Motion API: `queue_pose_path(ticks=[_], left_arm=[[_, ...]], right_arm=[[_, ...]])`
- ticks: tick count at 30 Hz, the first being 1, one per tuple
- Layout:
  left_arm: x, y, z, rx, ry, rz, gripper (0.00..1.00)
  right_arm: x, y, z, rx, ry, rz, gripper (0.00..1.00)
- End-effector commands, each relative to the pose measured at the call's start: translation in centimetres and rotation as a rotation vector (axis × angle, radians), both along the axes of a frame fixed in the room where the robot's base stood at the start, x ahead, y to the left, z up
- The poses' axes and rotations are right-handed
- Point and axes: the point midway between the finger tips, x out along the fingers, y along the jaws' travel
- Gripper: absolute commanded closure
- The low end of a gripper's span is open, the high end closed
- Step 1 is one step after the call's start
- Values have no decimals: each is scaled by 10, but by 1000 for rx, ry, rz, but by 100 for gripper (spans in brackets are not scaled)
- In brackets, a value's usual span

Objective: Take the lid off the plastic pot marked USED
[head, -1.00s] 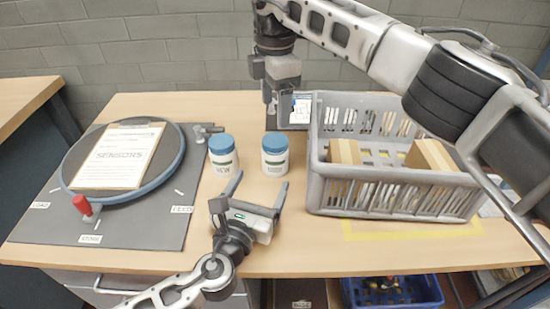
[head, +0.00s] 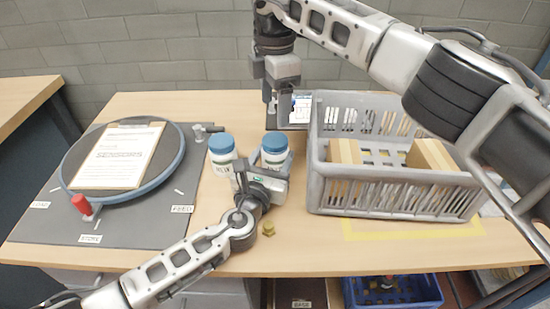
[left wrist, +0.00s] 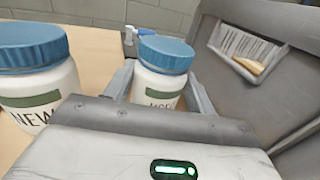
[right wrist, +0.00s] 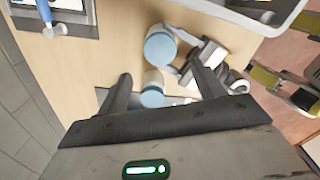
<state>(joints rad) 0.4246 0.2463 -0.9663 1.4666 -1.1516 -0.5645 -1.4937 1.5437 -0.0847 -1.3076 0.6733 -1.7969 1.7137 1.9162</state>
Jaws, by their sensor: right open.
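The USED pot (head: 275,152), white with a blue lid, stands upright on the table. Its label is partly hidden by my left gripper in the left wrist view (left wrist: 162,75). My left gripper (head: 264,160) is open, with one finger on each side of this pot's body, below the lid; whether they touch it I cannot tell. The NEW pot (head: 222,155), also blue-lidded, stands to its left and shows large in the left wrist view (left wrist: 38,70). My right gripper (head: 270,100) is open and empty behind the pots; both lids show below it in the right wrist view (right wrist: 158,46).
A grey slatted crate (head: 400,190) stands right of the pots. A round blue-rimmed plate with a SENSORS clipboard (head: 118,155) lies on a dark mat at left. A small brass-coloured piece (head: 268,229) lies near the front.

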Motion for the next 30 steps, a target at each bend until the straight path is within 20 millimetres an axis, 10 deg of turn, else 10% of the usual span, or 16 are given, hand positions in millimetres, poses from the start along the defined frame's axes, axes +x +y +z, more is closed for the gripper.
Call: queue_pose_path(ticks=[6,19,30], left_arm=[[0,0,0,0,0,0,100],[0,0,-1,0,1,0,100],[0,0,-1,0,1,0,100]], right_arm=[[0,0,0,0,0,5,32],[0,0,-6,0,2,388,32],[-1,0,-59,0,2,394,32]])
